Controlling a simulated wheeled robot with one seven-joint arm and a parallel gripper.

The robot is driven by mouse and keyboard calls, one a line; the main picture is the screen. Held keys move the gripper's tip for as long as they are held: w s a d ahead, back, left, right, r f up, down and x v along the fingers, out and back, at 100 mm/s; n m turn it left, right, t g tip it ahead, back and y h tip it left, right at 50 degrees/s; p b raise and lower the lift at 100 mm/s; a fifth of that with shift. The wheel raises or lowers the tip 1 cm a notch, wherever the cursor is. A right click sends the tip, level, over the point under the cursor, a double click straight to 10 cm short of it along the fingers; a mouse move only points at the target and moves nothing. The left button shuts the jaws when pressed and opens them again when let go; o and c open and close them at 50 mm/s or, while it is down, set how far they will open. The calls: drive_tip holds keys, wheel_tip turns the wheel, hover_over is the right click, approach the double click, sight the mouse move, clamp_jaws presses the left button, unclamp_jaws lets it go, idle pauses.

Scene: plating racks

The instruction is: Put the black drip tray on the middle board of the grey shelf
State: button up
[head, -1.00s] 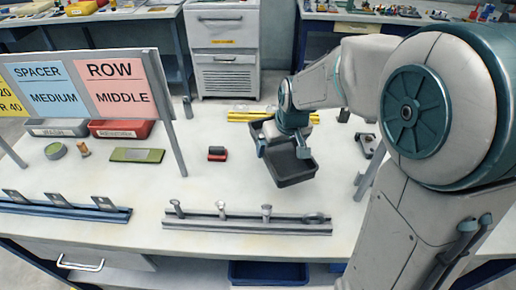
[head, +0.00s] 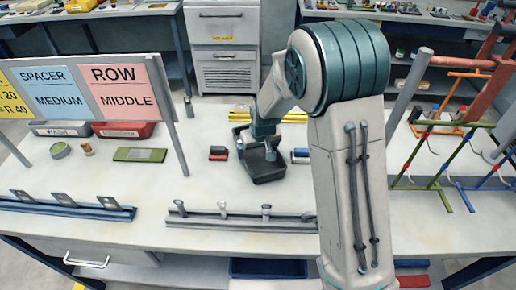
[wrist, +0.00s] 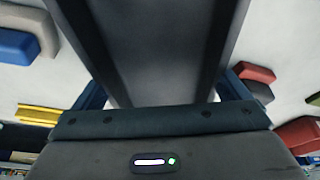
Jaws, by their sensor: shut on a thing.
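The black drip tray (head: 268,172) is a shallow dark rectangular tray over the middle of the white bench in the head view. My gripper (head: 262,150) is above it and shut on it. In the wrist view the tray (wrist: 160,45) fills the middle, between the two blue fingers of my gripper (wrist: 160,98). The head view does not show clearly whether the tray touches the bench. I cannot make out the grey shelf in these frames.
A grey rail with pegs (head: 235,217) lies along the front edge. A small red and black block (head: 218,153) sits left of the tray, yellow bars (head: 240,115) behind it. Coloured racks (head: 450,160) stand at the right. A sign board (head: 90,90) stands at the left.

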drive_tip(key=shift+f, duration=0.35)
drive_tip(key=shift+f, duration=0.15)
drive_tip(key=o, duration=0.7)
drive_tip(key=shift+r, duration=0.5)
drive_tip(key=b+v, duration=0.1)
drive_tip(key=v, duration=1)
drive_tip(key=shift+s, duration=0.2)
